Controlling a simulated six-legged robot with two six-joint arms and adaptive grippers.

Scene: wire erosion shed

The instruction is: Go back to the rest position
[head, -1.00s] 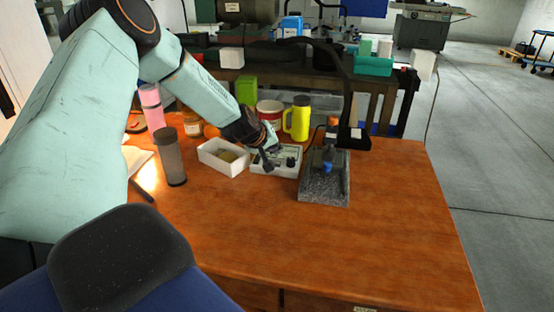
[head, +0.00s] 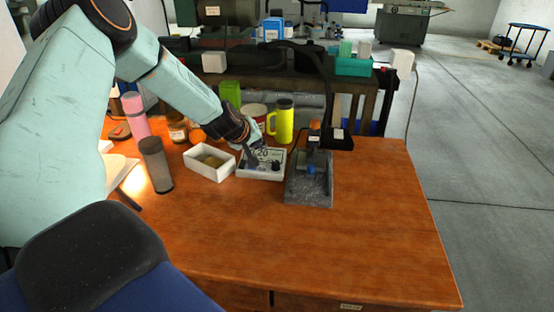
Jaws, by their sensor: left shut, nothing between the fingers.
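My left arm comes in from the left in the head view and reaches over the wooden table (head: 330,235). My right gripper is not in view.
Left of the box are a white open tray (head: 208,175), a grey cylinder (head: 156,166) and a pink bottle (head: 135,115). A stone-based stand (head: 309,188) is to its right, a yellow mug (head: 284,122) behind. The table's front and right are clear.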

